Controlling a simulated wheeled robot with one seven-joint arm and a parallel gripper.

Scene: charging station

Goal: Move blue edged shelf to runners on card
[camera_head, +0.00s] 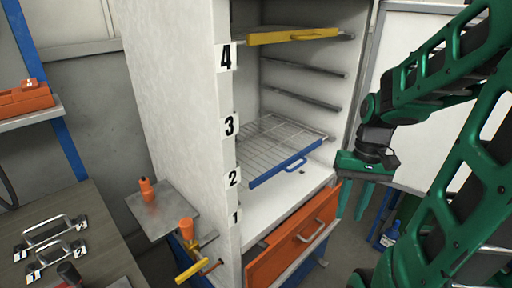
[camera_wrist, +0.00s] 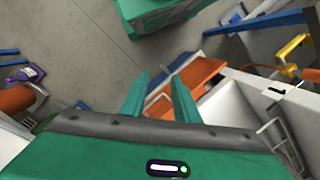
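The blue edged shelf (camera_head: 275,143) is a wire rack with a blue front rail and a blue handle (camera_head: 296,165). It sits inside the white cabinet, about level with the number 2 label (camera_head: 233,178). Bare runners (camera_head: 305,96) show on the cabinet's inner right wall above it. Number labels 1 to 4 run up the cabinet's front edge. I cannot make out a separate card naming a level. My gripper (camera_head: 355,197) is to the right of the shelf, apart from it, fingers pointing down. In the wrist view its fingers (camera_wrist: 158,80) are apart with nothing held between them.
A yellow edged shelf (camera_head: 293,36) is at label 4. An orange drawer (camera_head: 292,240) lies below the cabinet opening. A small plate (camera_head: 163,212) with an orange-handled object juts out left. A table (camera_head: 95,220) holds metal handles.

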